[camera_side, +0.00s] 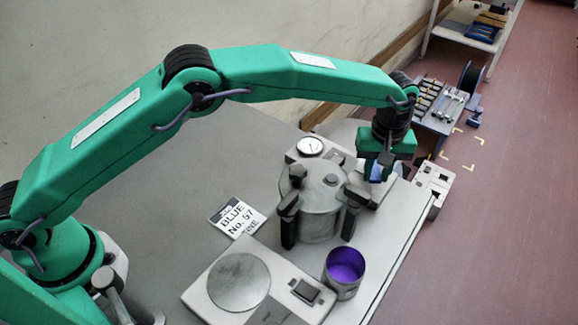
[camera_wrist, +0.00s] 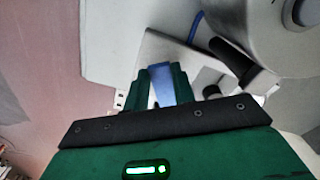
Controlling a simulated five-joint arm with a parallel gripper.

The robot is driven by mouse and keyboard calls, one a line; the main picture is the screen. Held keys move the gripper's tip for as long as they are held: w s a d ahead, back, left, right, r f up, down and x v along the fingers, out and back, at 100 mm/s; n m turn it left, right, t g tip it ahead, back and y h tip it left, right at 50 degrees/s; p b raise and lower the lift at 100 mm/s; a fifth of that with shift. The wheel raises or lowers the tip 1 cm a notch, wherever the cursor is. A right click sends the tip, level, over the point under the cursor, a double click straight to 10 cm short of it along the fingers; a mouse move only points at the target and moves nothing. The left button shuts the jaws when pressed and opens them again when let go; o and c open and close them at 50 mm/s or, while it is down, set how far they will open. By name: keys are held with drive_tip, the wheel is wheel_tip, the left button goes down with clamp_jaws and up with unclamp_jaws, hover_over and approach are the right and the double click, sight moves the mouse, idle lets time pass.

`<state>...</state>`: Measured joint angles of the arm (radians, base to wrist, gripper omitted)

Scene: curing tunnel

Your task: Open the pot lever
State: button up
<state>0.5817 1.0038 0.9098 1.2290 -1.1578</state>
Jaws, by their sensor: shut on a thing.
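The pot (camera_side: 312,212) is a grey metal vessel with a lid and several black clamps, standing on the bench; its edge fills the upper right of the wrist view (camera_wrist: 275,60). A blue lever (camera_wrist: 172,85) is between my gripper's green fingers, and a bit of its blue shows in the side view (camera_side: 376,172). My gripper (camera_side: 374,178), also in the wrist view (camera_wrist: 163,88), is shut on this lever, just right of the pot and pointing down. The fingers hide part of the lever, and its pivot cannot be made out.
A round gauge (camera_side: 310,146) sits behind the pot. A scale with a round plate (camera_side: 238,282), a cup of purple liquid (camera_side: 345,272) and a printed card (camera_side: 236,217) are in front and left. A white box (camera_side: 432,187) stands at the bench's right edge.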

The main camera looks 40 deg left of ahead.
drive_tip(key=n, duration=0.2)
drive_tip(key=w+d+n, duration=0.1)
drive_tip(key=w+n, duration=0.1)
drive_tip(key=n, duration=0.1)
drive_tip(key=shift+d+n, duration=0.3)
drive_tip(key=shift+d, duration=0.05)
drive_tip(key=shift+w+d+n, duration=0.15)
drive_tip(key=shift+w+n, duration=0.3)
drive_tip(key=shift+n, duration=0.55)
drive_tip(key=shift+w+d+n, duration=0.1)
drive_tip(key=shift+w+n, duration=0.3)
drive_tip(key=shift+n, duration=0.6)
drive_tip(key=shift+w, duration=0.1)
drive_tip(key=o, duration=1)
drive_tip(key=shift+s, duration=0.2)
